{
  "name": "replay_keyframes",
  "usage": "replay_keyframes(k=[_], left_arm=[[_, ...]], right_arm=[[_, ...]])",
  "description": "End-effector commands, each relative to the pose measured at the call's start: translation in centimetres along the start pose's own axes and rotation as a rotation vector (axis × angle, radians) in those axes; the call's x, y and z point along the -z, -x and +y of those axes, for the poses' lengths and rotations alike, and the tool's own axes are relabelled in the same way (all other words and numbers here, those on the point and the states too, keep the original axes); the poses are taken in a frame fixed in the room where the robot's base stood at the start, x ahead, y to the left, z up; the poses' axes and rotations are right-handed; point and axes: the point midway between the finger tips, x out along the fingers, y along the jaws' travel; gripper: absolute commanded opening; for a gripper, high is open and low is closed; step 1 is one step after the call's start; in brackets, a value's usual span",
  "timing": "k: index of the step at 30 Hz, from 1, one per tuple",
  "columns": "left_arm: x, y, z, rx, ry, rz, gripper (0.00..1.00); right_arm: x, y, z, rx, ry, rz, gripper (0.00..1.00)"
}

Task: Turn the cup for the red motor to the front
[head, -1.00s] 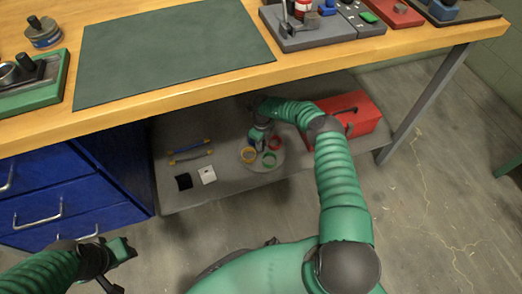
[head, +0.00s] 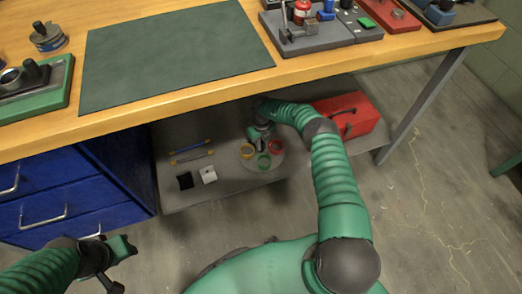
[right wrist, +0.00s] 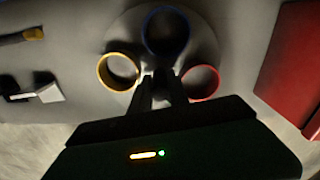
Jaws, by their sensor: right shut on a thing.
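A round grey turntable (head: 262,168) stands on the low shelf under the bench and carries ring-like cups. In the head view the red cup (head: 276,147) is at its right, the green cup (head: 264,162) at the front and the yellow cup (head: 247,151) at the left. The right wrist view shows the red cup (right wrist: 201,82), yellow cup (right wrist: 119,71) and blue cup (right wrist: 166,31); the green one is hidden there. My right gripper (head: 260,143) reaches down among the cups, shut at the turntable's middle (right wrist: 158,85); its grip is hidden. My left gripper (head: 121,266) is open and empty over the floor.
A red toolbox (head: 345,113) stands right of the turntable, behind my right arm. Yellow- and blue-ended bars (head: 191,153), a black block (head: 185,180) and a white block (head: 208,174) lie left of it. The bench top (head: 180,107) overhangs the shelf.

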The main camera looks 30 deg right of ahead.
Motion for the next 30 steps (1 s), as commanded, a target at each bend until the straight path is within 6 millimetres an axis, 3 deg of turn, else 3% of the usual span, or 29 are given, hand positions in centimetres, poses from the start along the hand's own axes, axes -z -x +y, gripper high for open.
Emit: replay_keyframes(k=[8, 19, 30], left_arm=[[0.2, 1.0, 0.0, 0.0, 0.0, 0.0, 0.36], [0.3, 1.2, 0.0, 0.0, 0.0, 0.0, 0.36], [0.5, 2.1, 0.0, 0.0, 0.0, 0.0, 0.36]], right_arm=[[-0.2, 0.3, -0.2, 0.002, -0.197, -0.006, 0.0], [-0.2, 0.3, -0.2, 0.002, -0.247, -0.005, 0.0], [-0.1, 0.2, -0.2, 0.001, -0.51, -0.005, 0.0]])
